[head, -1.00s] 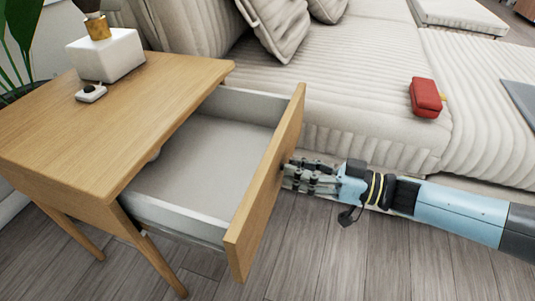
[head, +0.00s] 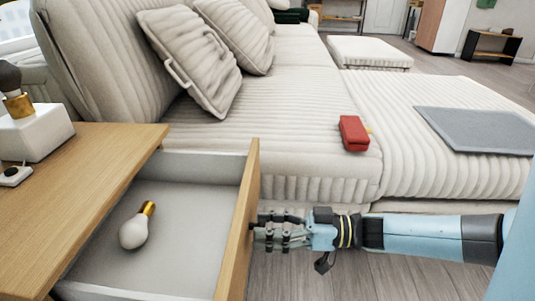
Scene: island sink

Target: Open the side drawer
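The side drawer (head: 185,199) is pulled out of the wooden side table (head: 75,195), with its grey inside in plain view. A light bulb (head: 134,230) with a gold base lies in it. The wooden drawer front (head: 240,220) stands at the drawer's right end. My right gripper (head: 262,232) is at the outer face of the drawer front, its fingers reaching to it. The handle is hidden, and I cannot tell whether the fingers are closed on it. My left gripper is not in view.
A pale ribbed sofa (head: 270,105) with cushions stands behind the drawer. A red case (head: 354,133) and a grey mat (head: 480,130) lie on it. A white block (head: 35,133) and a small white device (head: 14,175) are on the table top. Wooden floor (head: 400,280) is clear at front right.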

